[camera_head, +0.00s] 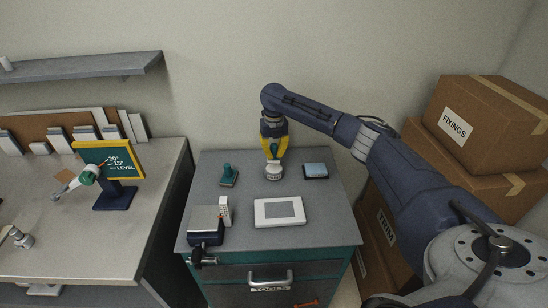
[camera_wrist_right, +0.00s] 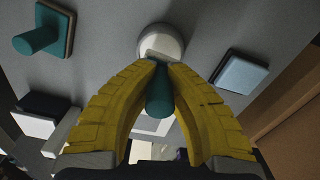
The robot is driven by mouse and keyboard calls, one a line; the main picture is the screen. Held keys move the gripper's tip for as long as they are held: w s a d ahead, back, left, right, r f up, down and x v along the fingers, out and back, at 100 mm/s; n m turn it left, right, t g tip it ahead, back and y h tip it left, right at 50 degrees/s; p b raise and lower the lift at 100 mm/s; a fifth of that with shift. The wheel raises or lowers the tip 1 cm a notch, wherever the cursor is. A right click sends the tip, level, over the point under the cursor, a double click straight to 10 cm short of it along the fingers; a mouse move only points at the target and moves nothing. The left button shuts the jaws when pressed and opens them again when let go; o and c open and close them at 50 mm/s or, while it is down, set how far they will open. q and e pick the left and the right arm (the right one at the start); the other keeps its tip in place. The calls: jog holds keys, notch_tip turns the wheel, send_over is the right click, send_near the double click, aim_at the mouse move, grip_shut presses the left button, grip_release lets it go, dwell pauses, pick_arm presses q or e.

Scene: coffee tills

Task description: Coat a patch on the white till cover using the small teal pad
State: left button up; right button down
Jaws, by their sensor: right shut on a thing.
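The white till cover (camera_head: 262,220) lies flat near the front of the grey cabinet top, with a grey patch (camera_head: 281,210) on it. My right gripper (camera_head: 273,157) is shut on a teal handle (camera_wrist_right: 158,92), above the back middle of the cabinet. A round white-grey piece (camera_head: 274,174) sits directly below the fingertips; it also shows in the right wrist view (camera_wrist_right: 150,32). I cannot tell whether it is joined to the handle. A second teal-handled pad (camera_head: 228,174) with a squarish base stands to the left. My left gripper is not in view.
A light-blue pad in a dark tray (camera_head: 316,171) lies right of my gripper. A dark vise-like block (camera_head: 206,238) and a small white block (camera_head: 225,208) stand left of the cover. Cardboard boxes (camera_head: 490,115) stand at the right, a bench (camera_head: 128,235) at the left.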

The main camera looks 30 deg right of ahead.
aim_at(274, 145)
jog(key=shift+r, duration=1.45)
